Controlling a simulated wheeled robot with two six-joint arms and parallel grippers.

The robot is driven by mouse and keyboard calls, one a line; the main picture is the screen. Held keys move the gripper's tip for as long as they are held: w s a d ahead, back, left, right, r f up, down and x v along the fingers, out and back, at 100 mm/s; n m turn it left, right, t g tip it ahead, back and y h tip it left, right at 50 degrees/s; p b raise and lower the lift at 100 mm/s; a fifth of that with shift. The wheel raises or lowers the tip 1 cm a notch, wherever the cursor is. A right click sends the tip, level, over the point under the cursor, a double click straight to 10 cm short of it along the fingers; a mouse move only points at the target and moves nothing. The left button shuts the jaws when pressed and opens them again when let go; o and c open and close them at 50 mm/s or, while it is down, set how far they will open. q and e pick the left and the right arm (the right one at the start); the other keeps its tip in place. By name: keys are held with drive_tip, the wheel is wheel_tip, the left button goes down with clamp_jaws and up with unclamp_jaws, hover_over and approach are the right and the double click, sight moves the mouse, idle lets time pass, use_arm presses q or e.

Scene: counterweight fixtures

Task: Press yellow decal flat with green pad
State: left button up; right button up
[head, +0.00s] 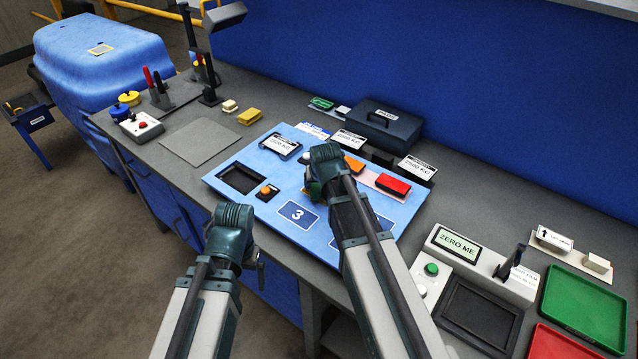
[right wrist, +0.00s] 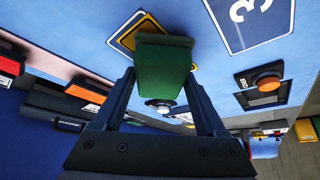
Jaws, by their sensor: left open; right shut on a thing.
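The green pad (right wrist: 161,72) is held between the two fingers of my right gripper (right wrist: 161,88) in the right wrist view. It overlaps the yellow decal (right wrist: 127,37), whose yellow edge and white border show around the pad on the blue panel (right wrist: 90,15). The pad hides most of the decal; I cannot tell whether they touch. In the head view my right gripper (head: 316,190) is low over the middle of the panel, and its wrist hides the decal. My left gripper (head: 254,268) is open and empty in front of the panel's near edge.
Several labelled weights stand on the panel, including a red block (head: 393,184) to the right. A dark recess (head: 242,179) and an orange button (head: 267,192) lie to the left. A scale (head: 478,310) and green tray (head: 583,303) occupy the right counter.

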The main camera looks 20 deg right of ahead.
drive_tip(key=shift+f+b, duration=0.45)
drive_tip(key=shift+f, duration=0.05)
idle(1.2)
drive_tip(key=shift+r, duration=0.1)
wheel_tip(320, 180, up, 7)
drive_tip(key=p, duration=0.7)
